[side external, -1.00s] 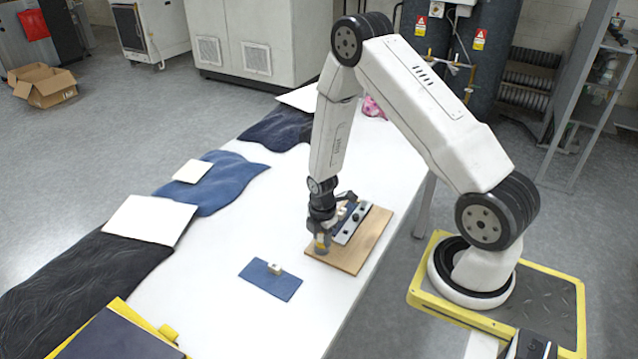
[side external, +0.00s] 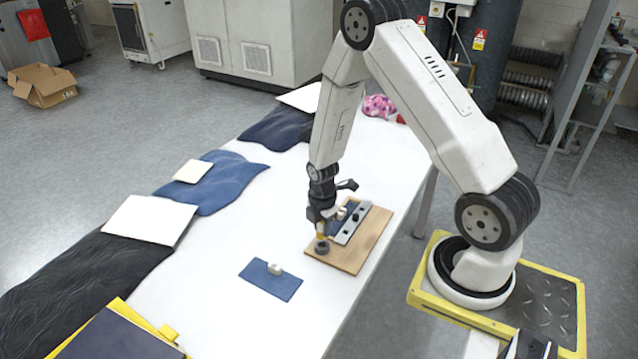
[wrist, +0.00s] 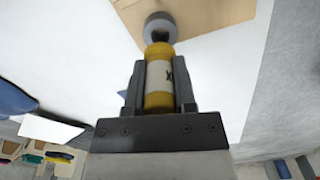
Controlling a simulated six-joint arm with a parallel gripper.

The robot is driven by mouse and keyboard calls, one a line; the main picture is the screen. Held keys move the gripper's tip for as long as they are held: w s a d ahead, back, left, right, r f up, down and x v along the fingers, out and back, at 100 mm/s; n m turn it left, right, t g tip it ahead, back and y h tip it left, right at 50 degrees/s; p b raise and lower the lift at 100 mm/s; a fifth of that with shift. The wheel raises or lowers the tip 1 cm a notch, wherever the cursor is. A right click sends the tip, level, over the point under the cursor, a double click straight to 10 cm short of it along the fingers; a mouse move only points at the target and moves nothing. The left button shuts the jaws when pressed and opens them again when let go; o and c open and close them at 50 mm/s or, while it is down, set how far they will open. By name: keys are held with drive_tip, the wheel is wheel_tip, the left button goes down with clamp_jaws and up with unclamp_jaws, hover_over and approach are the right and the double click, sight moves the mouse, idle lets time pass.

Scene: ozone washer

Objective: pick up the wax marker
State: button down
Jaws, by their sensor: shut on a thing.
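The wax marker (wrist: 158,100) is a yellow cylinder with a white label bearing dark marks. In the wrist view it is between the jaws of my gripper (wrist: 158,85), which is shut on it. In the side view my gripper (side external: 320,222) holds it roughly upright over a grey round holder (side external: 322,247) at the left corner of the wooden board (side external: 350,262). The holder also shows in the wrist view (wrist: 160,22), just beyond the marker's dark tip. I cannot tell if the tip is fully clear of the holder.
A grey metal strip (side external: 351,222) with dark knobs lies on the board, close to my gripper.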

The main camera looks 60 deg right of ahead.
drive_tip(key=shift+r, duration=3.2)
drive_tip(key=c, duration=1.2)
unclamp_jaws()
clamp_jaws()
